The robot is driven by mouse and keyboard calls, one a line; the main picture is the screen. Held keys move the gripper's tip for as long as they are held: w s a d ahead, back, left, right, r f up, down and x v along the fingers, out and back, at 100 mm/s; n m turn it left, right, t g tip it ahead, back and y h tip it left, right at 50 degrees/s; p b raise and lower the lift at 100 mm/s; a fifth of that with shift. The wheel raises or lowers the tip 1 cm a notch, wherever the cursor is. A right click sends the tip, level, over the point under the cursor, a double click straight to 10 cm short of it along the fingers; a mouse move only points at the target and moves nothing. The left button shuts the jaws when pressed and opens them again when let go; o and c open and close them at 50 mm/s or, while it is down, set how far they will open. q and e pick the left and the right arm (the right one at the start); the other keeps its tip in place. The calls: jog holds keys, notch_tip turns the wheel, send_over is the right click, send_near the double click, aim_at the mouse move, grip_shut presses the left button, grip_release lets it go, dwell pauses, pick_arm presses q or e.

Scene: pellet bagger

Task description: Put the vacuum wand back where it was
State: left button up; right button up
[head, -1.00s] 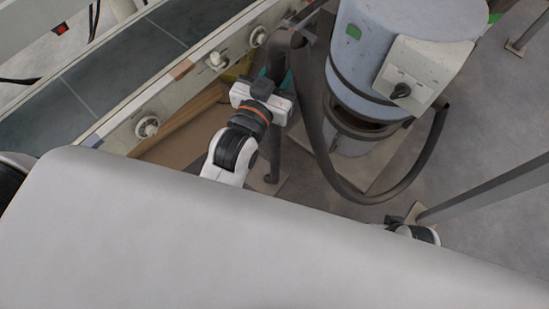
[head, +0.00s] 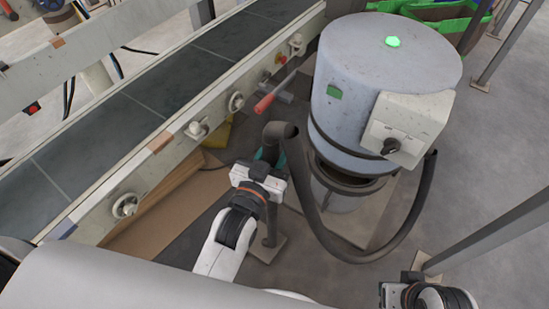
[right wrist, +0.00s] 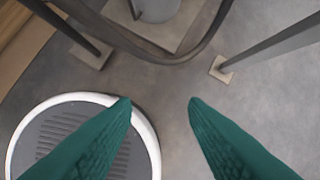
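The vacuum wand (head: 270,138) is a dark grey tube with a bent top, joined to a thick dark hose (head: 318,222) that loops to the blue-grey vacuum drum (head: 370,75). My left gripper (head: 272,156) is at the wand's upper part, its teal fingers beside the tube and seemingly shut on it; the fingertips are mostly hidden. A dark post with a square foot plate (head: 262,250) stands directly below; whether the wand touches it is unclear. My right gripper (right wrist: 160,105) is open and empty above the floor, at the lower right in the head view.
A conveyor (head: 130,115) with knobs along its rail runs diagonally on the left. A red-handled lever (head: 265,103) lies near it. A grey post (head: 490,235) stands at the right. Green crates (head: 440,25) are at the back.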

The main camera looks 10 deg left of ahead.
pick_arm(q)
notch_tip(320, 180, down, 2)
pick_arm(e)
jog(key=shift+w+a+f+t, duration=0.2)
jog(key=shift+w+t, duration=0.2)
jog(key=shift+w, duration=0.25)
pick_arm(q)
jog(key=shift+f, duration=0.15)
jog(key=o, duration=1.1)
jog(key=shift+c, duration=0.2)
pick_arm(e)
jog(key=shift+w, duration=0.1)
